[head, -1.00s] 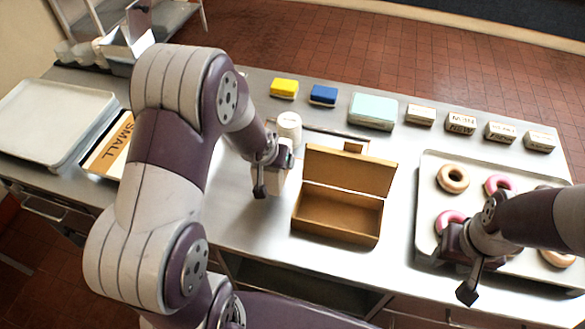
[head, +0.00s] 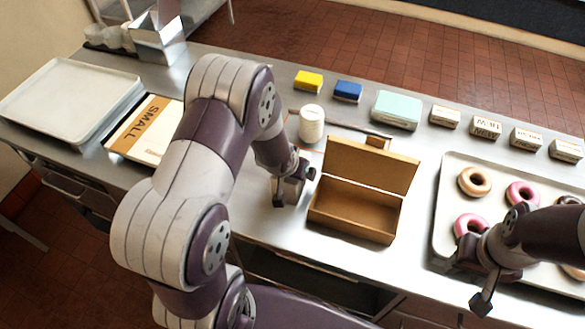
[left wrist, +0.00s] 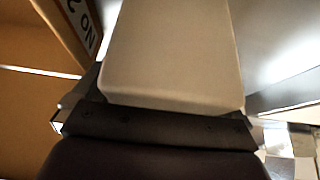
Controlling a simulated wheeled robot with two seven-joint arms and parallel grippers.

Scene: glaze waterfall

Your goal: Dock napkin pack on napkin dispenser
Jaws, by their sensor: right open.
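My left gripper (head: 290,190) is over the counter just left of the open brown box. In the left wrist view a pale cream block (left wrist: 172,55), which looks like the napkin pack, extends out from the gripper's palm, and the gripper appears shut on it. The head view mostly hides this block. A metal holder (head: 158,40) with an upright flap stands at the back left; it may be the napkin dispenser, but I cannot be sure. My right gripper (head: 478,282) is open and empty at the front edge of the donut tray.
The brown box (head: 350,215) stands open with its lid up. A white cup stack (head: 312,123) is behind it. The donut tray (head: 447,190) is right, a SMALL box (head: 148,128) and empty tray (head: 70,95) left. Yellow (head: 308,81) and blue (head: 347,91) blocks line the back.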

